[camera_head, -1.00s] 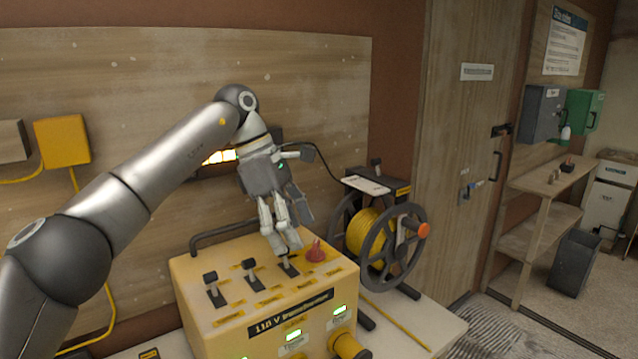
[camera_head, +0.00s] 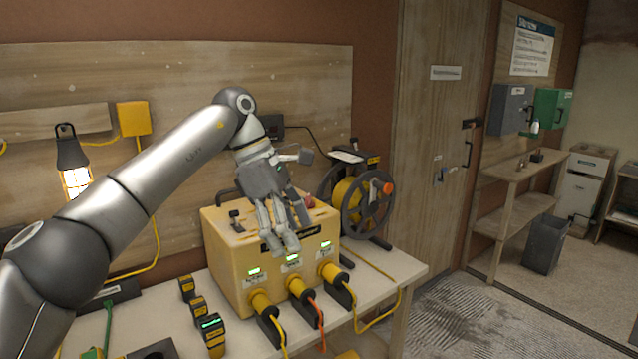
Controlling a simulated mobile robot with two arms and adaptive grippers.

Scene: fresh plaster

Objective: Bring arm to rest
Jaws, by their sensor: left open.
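My left arm comes in from the left in the head view. Its gripper (camera_head: 277,240) hangs fingers down, open and empty, in front of the upper face of the yellow transformer box (camera_head: 226,262). The fingers hide part of the box's top and label. I cannot tell how far the fingertips are from the box. One black switch lever (camera_head: 236,218) shows on the box's top at the left; the other levers are hidden behind the gripper. My right gripper is not in view.
Yellow plugs with cables (camera_head: 299,288) stick out of the box's front. A cable reel (camera_head: 368,207) stands right of the box on the pale bench (camera_head: 408,268). Several small yellow-black devices (camera_head: 210,326) lie at the front left. A lit lamp (camera_head: 74,170) hangs on the wall.

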